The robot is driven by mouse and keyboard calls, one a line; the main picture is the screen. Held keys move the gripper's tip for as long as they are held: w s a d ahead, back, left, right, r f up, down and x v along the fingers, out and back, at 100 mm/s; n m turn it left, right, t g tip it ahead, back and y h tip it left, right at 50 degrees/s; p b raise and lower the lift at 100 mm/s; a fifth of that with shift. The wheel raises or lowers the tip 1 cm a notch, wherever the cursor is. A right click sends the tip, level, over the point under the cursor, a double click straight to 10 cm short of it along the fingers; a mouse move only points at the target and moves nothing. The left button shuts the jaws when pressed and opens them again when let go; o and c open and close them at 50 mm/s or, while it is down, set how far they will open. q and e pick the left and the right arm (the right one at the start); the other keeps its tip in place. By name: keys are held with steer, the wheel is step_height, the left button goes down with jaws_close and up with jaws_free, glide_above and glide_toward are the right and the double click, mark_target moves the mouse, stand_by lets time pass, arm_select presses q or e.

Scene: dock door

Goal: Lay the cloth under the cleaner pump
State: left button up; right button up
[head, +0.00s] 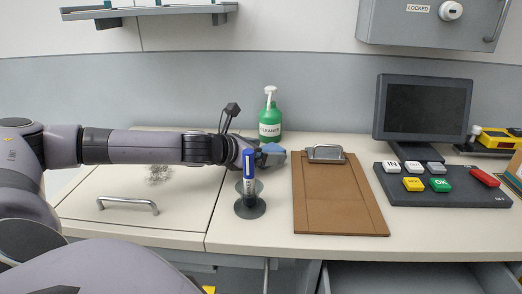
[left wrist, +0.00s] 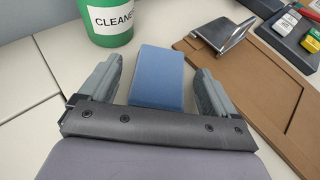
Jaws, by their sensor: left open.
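The green cleaner pump (head: 270,122), with a white pump head and label, stands upright at the back of the counter; its lower part shows in the left wrist view (left wrist: 112,20). The folded blue cloth (left wrist: 157,77) lies in front of it, to its right in the left wrist view, and partly shows in the head view (head: 273,148). In the head view, the gripper (head: 268,153) is partly hidden by the blue marker. My right gripper is out of view.
A blue-and-white marker (head: 249,178) stands in a dark round holder (head: 250,209) in front of my gripper. A brown clipboard (head: 338,205) lies to the right. Beyond it are a keypad (head: 455,195) and a monitor (head: 425,108). A handled lid (head: 128,203) is at left.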

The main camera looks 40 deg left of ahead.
arm_select(q)
steer(key=shift+r, duration=0.25)
steer(key=shift+s, duration=0.2)
steer(key=b+v, duration=0.3)
steer(key=v, duration=0.7)
steer(key=shift+v, duration=0.75)
